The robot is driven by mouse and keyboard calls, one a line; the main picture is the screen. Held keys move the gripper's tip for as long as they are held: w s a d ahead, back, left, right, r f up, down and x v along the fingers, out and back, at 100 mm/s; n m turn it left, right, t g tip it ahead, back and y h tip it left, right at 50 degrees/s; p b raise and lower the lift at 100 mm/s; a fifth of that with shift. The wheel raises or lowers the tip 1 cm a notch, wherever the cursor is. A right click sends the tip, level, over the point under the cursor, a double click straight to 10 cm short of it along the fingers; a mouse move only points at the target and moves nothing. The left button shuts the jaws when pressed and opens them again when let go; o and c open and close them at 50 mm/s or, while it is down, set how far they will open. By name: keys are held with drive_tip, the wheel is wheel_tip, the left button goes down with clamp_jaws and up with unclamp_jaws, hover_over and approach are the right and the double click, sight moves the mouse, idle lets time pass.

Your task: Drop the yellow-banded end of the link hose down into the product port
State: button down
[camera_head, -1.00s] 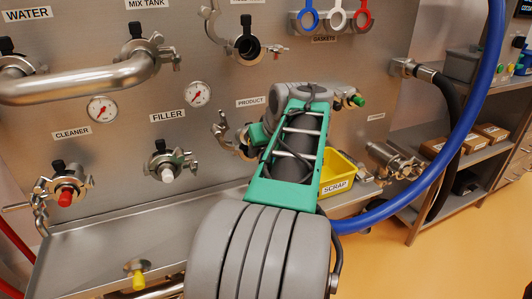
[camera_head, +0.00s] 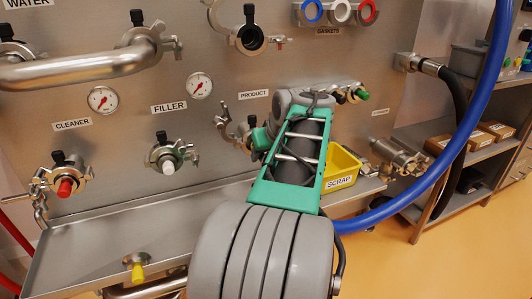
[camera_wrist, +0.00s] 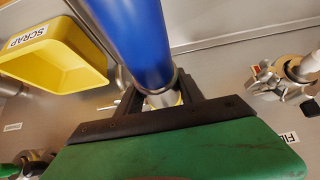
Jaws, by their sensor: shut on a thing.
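The link hose is blue; it arcs down the right side of the head view (camera_head: 478,110) and runs into my gripper in the wrist view (camera_wrist: 138,40). My gripper (camera_wrist: 160,92) is shut around its metal end (camera_wrist: 163,98), where a sliver of yellow shows beside a finger. The rest of that end is hidden by the gripper body. In the head view, my arm covers the gripper and held end. The product port (camera_head: 238,132), below its PRODUCT label, shows only its open clamp at the left of my arm; its mouth is hidden, so the gap to the hose end cannot be told.
A yellow scrap bin (camera_head: 342,168) stands just right of my arm, and also shows in the wrist view (camera_wrist: 55,55). The filler port (camera_head: 167,155) with a white plug is to the left. A steel tray (camera_head: 95,240) runs below the ports.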

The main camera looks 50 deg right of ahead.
drive_tip(key=shift+w+f, duration=0.1)
drive_tip(key=shift+f, duration=0.35)
idle(0.3)
drive_tip(key=c, duration=0.7)
unclamp_jaws()
drive_tip(key=shift+f, duration=0.35)
drive_tip(key=p+v, duration=0.3)
drive_tip(key=v, duration=0.5)
drive_tip(key=shift+r, duration=0.15)
